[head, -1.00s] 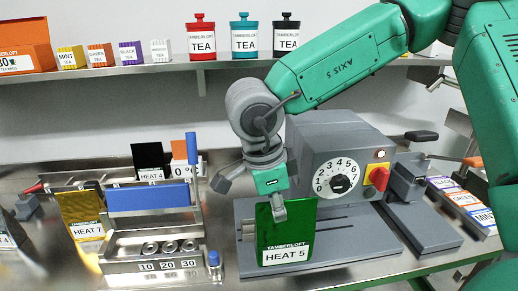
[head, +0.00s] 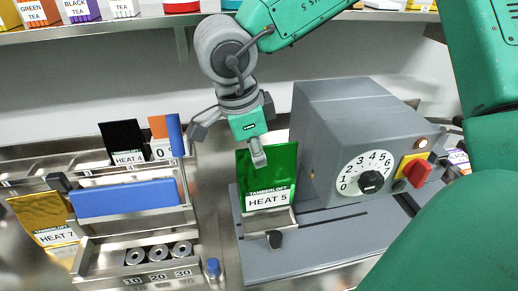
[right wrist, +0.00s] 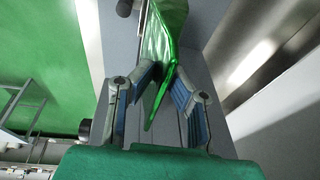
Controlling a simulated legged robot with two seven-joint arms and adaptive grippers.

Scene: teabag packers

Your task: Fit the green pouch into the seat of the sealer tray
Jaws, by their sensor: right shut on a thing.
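The green pouch (head: 272,165), labelled HEAT 5, stands roughly upright in the head view. My right gripper (head: 258,155) is shut on its upper part, and the two fingers (right wrist: 162,80) lie on either side of it in the right wrist view. The pouch (right wrist: 163,30) runs up between them there. The small metal sealer tray (head: 278,222) is just below and in front of the pouch, with a dark knob on its front. The pouch's bottom edge is hidden behind the tray's front wall, so I cannot tell how deep it sits. My left gripper is not in view.
The grey sealer (head: 345,115) with a numbered dial (head: 368,180) and red switch (head: 418,172) stands close on the right. A rack with a blue bar (head: 125,198) is on the left, beside a gold HEAT 7 pouch (head: 50,215) and a black HEAT 4 pouch (head: 122,140).

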